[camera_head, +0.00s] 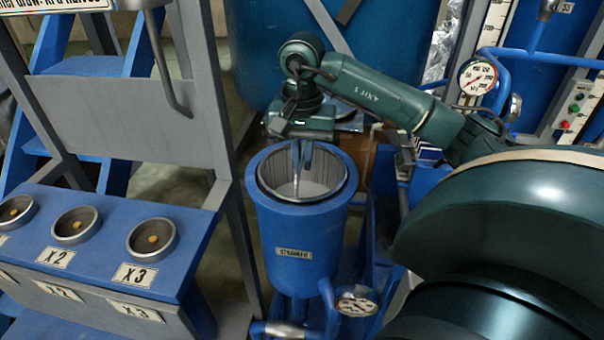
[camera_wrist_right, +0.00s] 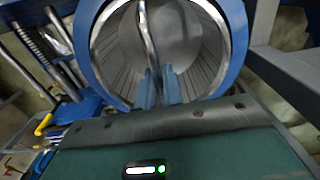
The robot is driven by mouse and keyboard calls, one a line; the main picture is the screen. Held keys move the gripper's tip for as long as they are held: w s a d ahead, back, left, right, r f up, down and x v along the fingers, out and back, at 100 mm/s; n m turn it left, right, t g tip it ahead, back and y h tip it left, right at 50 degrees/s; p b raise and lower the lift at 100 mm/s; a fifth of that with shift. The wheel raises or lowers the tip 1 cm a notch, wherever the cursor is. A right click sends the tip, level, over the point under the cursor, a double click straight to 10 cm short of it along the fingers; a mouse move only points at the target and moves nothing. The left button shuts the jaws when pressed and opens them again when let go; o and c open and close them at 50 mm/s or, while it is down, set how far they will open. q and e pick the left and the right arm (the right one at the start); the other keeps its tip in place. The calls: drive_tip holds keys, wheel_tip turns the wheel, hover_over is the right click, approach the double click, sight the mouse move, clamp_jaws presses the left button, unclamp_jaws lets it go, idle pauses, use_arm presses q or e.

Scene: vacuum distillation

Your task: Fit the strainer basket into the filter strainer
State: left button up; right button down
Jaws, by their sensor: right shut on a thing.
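The filter strainer (camera_head: 300,235) is an upright, open-topped blue cylinder with a label, in the middle of the head view. The metal strainer basket (camera_head: 322,189) is inside its mouth, with a pale bottom; its ribbed inner wall (camera_wrist_right: 193,50) shows in the wrist view. I cannot tell how deep it sits. My right gripper (camera_head: 299,165) points down into the mouth, shut on the basket's thin bail handle (camera_wrist_right: 148,35). Its blue-grey fingertips (camera_wrist_right: 160,85) show in front of the basket in the wrist view. My left gripper is out of view.
A blue bench with several round sockets (camera_head: 151,239) and number labels stands at left, beside a grey frame (camera_head: 225,110). A large blue tank (camera_head: 270,50) is behind. A gauge (camera_head: 356,306) and pipes are low right of the strainer; another gauge (camera_head: 478,77) is upper right.

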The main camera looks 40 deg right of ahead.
sight(302, 176)
wheel_tip(302, 176, down, 5)
drive_tip(key=shift+r, duration=0.1)
idle(0.3)
drive_tip(key=shift+f, duration=0.25)
drive_tip(key=c, duration=1.5)
unclamp_jaws()
drive_tip(key=shift+c, duration=0.2)
